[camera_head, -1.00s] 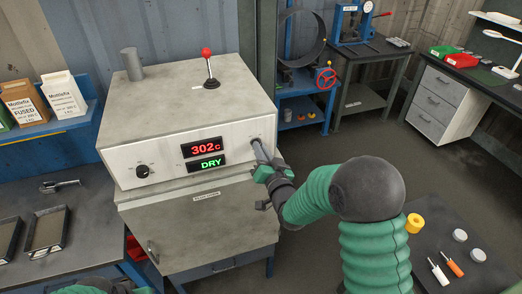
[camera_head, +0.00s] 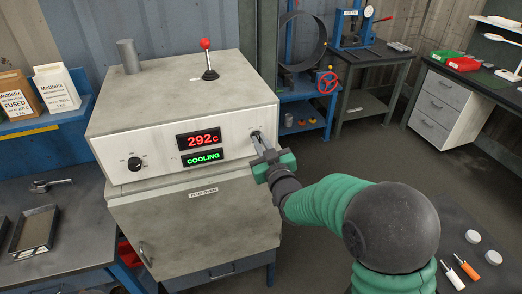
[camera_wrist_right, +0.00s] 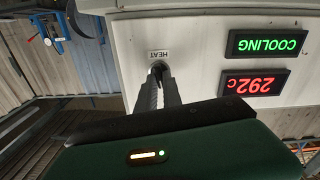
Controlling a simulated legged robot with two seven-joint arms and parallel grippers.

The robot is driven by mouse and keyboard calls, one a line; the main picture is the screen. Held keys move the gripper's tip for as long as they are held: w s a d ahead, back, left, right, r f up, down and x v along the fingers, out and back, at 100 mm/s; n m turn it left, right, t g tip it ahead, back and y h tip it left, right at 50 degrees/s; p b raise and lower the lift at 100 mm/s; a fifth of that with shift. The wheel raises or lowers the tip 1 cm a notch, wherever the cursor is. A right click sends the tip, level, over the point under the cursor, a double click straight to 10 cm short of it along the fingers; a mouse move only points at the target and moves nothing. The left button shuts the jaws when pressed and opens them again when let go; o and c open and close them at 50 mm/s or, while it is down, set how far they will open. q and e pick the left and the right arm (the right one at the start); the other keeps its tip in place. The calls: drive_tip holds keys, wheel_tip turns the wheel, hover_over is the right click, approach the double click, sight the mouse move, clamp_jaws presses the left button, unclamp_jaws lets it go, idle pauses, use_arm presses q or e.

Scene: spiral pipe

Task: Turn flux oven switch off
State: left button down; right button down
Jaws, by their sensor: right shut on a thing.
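The flux oven (camera_head: 185,120) is a grey box with a pale front panel. Its displays read 292c in red (camera_head: 199,140) and COOLING in green (camera_head: 202,158). The switch, labelled HEAT (camera_wrist_right: 160,55), is at the panel's right end; the small switch (camera_wrist_right: 157,67) shows at the fingertips in the right wrist view. My right gripper (camera_head: 257,139) reaches it from the front right, its fingers shut on the switch and mostly covering it. It also shows in the right wrist view (camera_wrist_right: 158,80). My left gripper is not in view.
A black knob (camera_head: 134,163) is on the panel's left. A red-topped lever (camera_head: 207,60) and a grey cylinder (camera_head: 128,56) stand on the oven's top. A tray (camera_head: 36,231) lies on the left bench. White- and orange-handled tools (camera_head: 452,268) lie at lower right.

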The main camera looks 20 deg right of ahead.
drive_tip(key=shift+a+f+n+b, duration=0.1)
drive_tip(key=shift+f+n+b, duration=0.1)
drive_tip(key=shift+n+b, duration=0.65)
drive_tip(key=shift+f+n+b, duration=0.15)
drive_tip(key=shift+n+b, duration=0.35)
drive_tip(key=shift+n, duration=0.65)
drive_tip(key=c, duration=1.6)
unclamp_jaws()
drive_tip(key=shift+o, duration=0.5)
drive_tip(key=shift+w, duration=0.2)
drive_tip(key=shift+r, duration=0.1)
drive_tip(key=shift+s, duration=0.1)
